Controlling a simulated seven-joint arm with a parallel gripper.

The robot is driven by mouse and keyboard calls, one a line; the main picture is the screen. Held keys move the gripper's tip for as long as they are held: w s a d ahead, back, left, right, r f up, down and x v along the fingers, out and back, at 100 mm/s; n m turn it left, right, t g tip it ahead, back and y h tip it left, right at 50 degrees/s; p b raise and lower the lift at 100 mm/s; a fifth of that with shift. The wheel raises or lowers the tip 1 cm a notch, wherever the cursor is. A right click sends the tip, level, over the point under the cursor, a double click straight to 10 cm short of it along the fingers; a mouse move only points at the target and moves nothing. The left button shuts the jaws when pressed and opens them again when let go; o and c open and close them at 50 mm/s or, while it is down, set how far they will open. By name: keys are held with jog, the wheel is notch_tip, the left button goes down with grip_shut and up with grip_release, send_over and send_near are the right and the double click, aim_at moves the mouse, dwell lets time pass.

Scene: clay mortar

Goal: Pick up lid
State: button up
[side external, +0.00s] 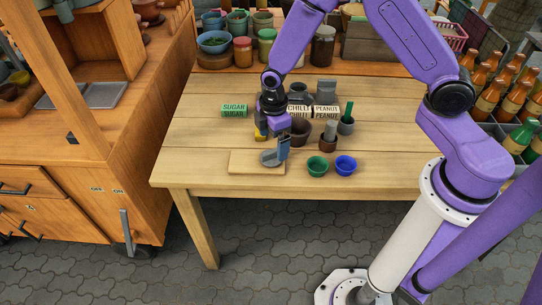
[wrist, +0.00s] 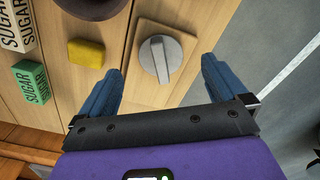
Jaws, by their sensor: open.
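The lid (wrist: 174,52) is a round grey disc with a raised bar handle across its top. It lies flat on a light wooden board (side external: 240,163) near the table's front edge. In the side external view the lid (side external: 268,159) shows beside my fingers, partly covered by them. My gripper (side external: 284,146) is over the board, close to the lid. In the wrist view my gripper (wrist: 160,66) is open, with one blue-grey finger on each side of the lid. Nothing is between the fingers except the view of the lid below. Whether a finger touches the lid I cannot tell.
A green bowl (side external: 317,166) and a blue bowl (side external: 346,165) stand right of the board. A yellow block (wrist: 86,53) and a green sugar box (side external: 234,111) lie nearby. A dark brown bowl (side external: 300,131) and chilli and peanut boxes stand behind. The table's front left is clear.

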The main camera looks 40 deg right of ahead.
aim_at(271, 151)
jog(key=shift+w+a+f, duration=0.1)
jog(key=shift+a+f, duration=0.1)
jog(key=shift+f, duration=1)
jog(key=shift+a+f, duration=0.15)
jog(key=shift+f, duration=1.05)
jog(key=c, duration=1.1)
